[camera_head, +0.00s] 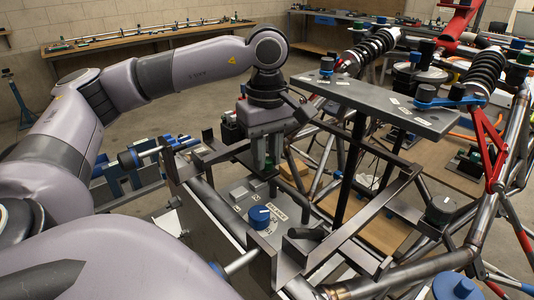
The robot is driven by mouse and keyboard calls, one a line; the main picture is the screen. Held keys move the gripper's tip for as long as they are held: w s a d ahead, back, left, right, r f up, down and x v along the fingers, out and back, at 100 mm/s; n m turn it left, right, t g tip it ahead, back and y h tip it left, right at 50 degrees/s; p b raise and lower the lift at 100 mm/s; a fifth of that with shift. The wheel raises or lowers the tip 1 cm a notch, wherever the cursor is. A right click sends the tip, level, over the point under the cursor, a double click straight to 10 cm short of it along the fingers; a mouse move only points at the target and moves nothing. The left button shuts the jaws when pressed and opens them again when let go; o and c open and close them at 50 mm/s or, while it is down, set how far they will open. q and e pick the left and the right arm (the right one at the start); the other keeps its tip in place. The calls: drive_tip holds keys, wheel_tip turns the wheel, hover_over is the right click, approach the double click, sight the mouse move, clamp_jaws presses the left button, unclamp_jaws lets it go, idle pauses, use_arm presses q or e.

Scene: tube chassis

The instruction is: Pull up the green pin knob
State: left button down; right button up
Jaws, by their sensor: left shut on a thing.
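My left gripper (267,168) points down over the frame's tray, left of the picture's middle. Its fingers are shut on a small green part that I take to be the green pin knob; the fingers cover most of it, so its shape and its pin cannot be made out. My right gripper is not in view.
A blue-topped knob (259,217) stands on the grey tray just below the gripper. Steel bars and tubes of the chassis (390,275) surround it. A raised grey plate (375,104) lies to the right, and coil-over shocks (485,72) stand beyond. Workbenches (150,38) line the wall.

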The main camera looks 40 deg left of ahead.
sight(267, 159)
use_arm(q)
drive_tip(key=shift+w+r, duration=0.1)
drive_tip(key=shift+r, duration=0.65)
drive_tip(key=c, duration=0.9)
unclamp_jaws()
drive_tip(key=shift+r, duration=0.1)
wheel_tip(267, 159, up, 7)
drive_tip(key=shift+p, duration=0.4)
